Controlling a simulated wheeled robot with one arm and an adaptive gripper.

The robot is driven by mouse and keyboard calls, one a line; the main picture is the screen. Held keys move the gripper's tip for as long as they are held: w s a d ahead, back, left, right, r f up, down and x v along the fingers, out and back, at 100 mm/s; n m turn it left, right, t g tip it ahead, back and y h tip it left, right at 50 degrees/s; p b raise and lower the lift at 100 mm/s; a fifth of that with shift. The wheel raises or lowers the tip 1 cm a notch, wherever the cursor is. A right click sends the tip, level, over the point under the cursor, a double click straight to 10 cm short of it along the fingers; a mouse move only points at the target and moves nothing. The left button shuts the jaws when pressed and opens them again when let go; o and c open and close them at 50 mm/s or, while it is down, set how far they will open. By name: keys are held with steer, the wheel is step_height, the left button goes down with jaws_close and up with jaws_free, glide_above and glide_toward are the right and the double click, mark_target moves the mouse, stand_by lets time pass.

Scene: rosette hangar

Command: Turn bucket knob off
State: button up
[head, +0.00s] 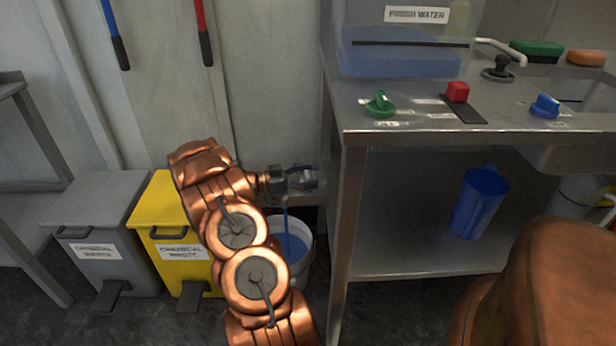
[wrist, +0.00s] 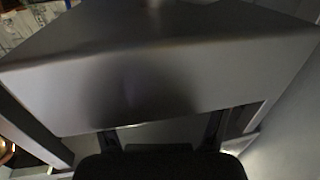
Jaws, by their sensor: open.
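A white bucket (head: 305,262) stands on the floor left of the steel counter's leg, with blue liquid in it. A thin blue stream falls into it from above. A small purple-blue part (head: 299,167), possibly the bucket knob, shows at my gripper, mostly hidden. My gripper (head: 306,181) is at the end of my copper arm, just left of the counter leg and above the bucket. In the wrist view my gripper (wrist: 162,136) has its two dark fingers apart, facing a grey metal surface. No knob is clear there; I cannot tell whether the fingers touch it.
The steel counter (head: 400,140) carries green (head: 380,104), red (head: 457,92) and blue (head: 545,106) controls. A blue jug (head: 479,203) stands on its lower shelf. Grey (head: 95,215) and yellow (head: 160,225) waste bins stand left of my arm. The counter leg (head: 347,230) is close to my gripper.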

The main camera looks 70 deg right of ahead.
steer(key=c, duration=1.2)
steer(key=shift+w, duration=0.15)
steer(key=shift+w+p, duration=0.1)
steer(key=shift+p, duration=0.3)
steer(key=shift+w+p, duration=0.3)
steer(key=shift+p, duration=0.2)
steer(key=shift+o, duration=0.6)
steer(key=shift+w+f+y+p, duration=0.1)
steer(key=shift+w+y+p, duration=0.25)
steer(key=shift+p, duration=0.35)
steer(key=shift+s+m+y+p, duration=0.25)
steer(key=shift+m+p, duration=0.15)
steer(key=shift+p, duration=0.3)
